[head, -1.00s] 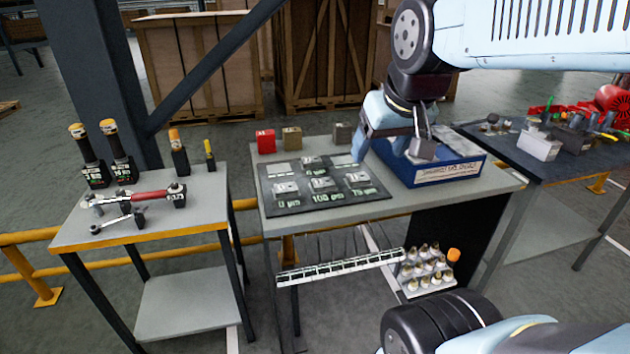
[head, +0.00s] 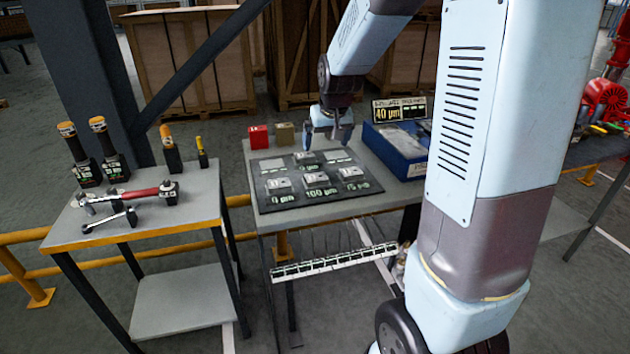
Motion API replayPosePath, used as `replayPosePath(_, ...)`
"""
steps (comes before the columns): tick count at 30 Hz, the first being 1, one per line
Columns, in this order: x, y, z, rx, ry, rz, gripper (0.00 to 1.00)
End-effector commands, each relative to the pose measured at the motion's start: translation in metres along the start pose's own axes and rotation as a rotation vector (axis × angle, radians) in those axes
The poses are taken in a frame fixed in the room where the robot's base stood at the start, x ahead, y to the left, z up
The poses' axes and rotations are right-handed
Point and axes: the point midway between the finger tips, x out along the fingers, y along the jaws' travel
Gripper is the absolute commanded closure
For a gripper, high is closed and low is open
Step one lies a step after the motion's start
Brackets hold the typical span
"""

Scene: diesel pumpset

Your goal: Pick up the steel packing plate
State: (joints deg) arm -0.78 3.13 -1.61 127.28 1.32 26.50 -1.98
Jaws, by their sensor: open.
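Several small steel-grey plates sit on a dark labelled mat (head: 330,195) on the middle table. In the front row are a left plate (head: 279,184), a middle plate (head: 316,180) above the "100 µm" label, and a right plate (head: 351,174). Another plate (head: 305,158) lies in the back row. I cannot tell which one is the steel packing plate. My gripper (head: 327,143) is open and empty, pointing down over the back of the table, behind and above the mat's back right part. The grey block at the back is hidden.
A red block (head: 258,136) and a brown block (head: 285,133) stand behind the mat. A blue bin (head: 390,158) and a "40 µm" sign (head: 399,109) are to the right. A left table (head: 140,212) holds tools.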

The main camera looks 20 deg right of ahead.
Motion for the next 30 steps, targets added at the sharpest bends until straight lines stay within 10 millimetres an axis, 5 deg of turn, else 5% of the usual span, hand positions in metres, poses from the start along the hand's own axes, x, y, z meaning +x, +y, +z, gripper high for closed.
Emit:
replayPosePath(3, 0.024, 0.001, -0.008, 0.000, -0.008, 0.001, 0.00)
replayPosePath(30, 0.125, 0.001, -0.013, 0.001, -0.011, 0.003, 0.00)
